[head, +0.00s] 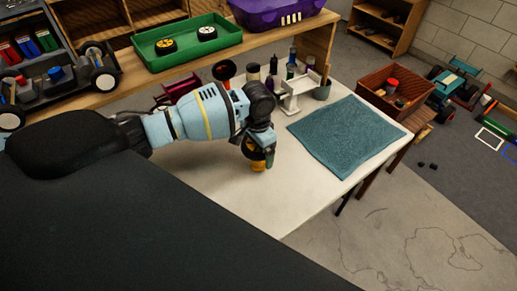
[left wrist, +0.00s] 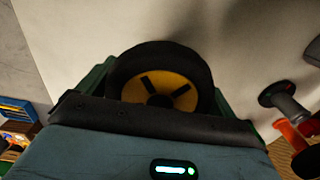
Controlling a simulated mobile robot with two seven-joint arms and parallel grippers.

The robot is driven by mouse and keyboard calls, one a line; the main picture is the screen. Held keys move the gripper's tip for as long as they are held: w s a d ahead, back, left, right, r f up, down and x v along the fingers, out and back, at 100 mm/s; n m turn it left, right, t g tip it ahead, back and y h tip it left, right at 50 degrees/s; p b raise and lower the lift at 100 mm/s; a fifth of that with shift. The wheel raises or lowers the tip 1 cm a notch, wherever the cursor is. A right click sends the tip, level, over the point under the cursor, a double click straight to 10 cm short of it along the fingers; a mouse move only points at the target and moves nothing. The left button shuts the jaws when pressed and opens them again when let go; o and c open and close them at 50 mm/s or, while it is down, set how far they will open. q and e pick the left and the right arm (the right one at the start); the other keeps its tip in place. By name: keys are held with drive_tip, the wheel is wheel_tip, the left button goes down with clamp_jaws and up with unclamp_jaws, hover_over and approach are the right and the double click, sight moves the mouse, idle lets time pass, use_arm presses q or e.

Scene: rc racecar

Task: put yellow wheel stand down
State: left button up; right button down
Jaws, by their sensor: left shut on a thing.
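My left gripper (head: 264,158) points down over the white table and is shut on a black-tyred wheel with a yellow hub. In the left wrist view the yellow wheel (left wrist: 159,82) sits between the green fingers, hub face toward the camera. In the head view the wheel (head: 254,149) is partly hidden by the gripper and sits low near the tabletop; I cannot tell whether it touches. My right gripper is not in view.
The white table (head: 225,185) is bare around the gripper. A teal mat (head: 345,133) lies to the right. A white stand (head: 300,92) and bottles (head: 291,64) are behind. A green tray (head: 186,42) with two wheels and a brown crate (head: 396,90) are farther off.

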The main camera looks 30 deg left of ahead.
use_arm(q)
drive_tip(key=shift+f, duration=0.1)
drive_tip(key=o, duration=0.7)
drive_tip(key=shift+f, duration=0.1)
wheel_tip(320, 180, up, 11)
drive_tip(key=shift+r+p, duration=0.1)
drive_tip(key=shift+p, duration=0.55)
drive_tip(key=shift+r, duration=0.55)
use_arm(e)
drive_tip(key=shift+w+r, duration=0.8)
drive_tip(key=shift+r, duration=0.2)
